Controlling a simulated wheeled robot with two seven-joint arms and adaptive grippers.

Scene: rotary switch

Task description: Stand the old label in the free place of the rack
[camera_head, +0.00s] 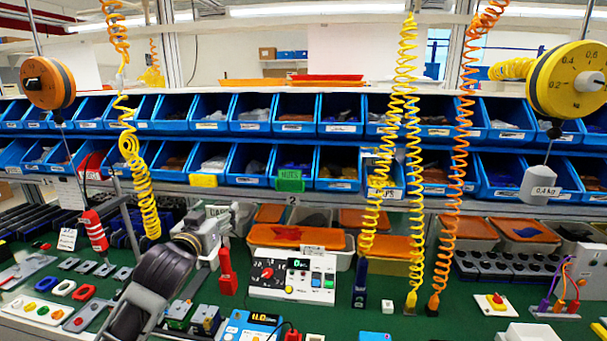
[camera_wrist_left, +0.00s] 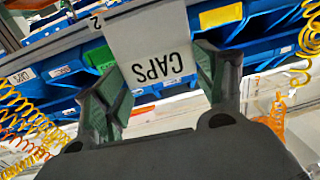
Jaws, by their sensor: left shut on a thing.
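My left gripper (camera_head: 213,229) is shut on a white label, also called the old label (camera_wrist_left: 148,38), which reads CAPS upside down in the left wrist view. The fingers of the gripper (camera_wrist_left: 158,85) sit on either side of it. In the head view the label (camera_head: 217,211) shows small above the gripper, in front of the blue bins and clear of the bench. A green NUTS label (camera_head: 290,180) and a yellow label (camera_head: 203,180) are on the bin shelf's front edge. I cannot make out the rack's free place. My right gripper is not in view.
A white control panel (camera_head: 292,277) with a red knob stands on the green bench right of my left arm. A red tool (camera_head: 228,272) is close beside the gripper. Yellow coiled hoses (camera_head: 406,130) hang at centre right. Orange-lidded boxes (camera_head: 300,236) stand behind the panel.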

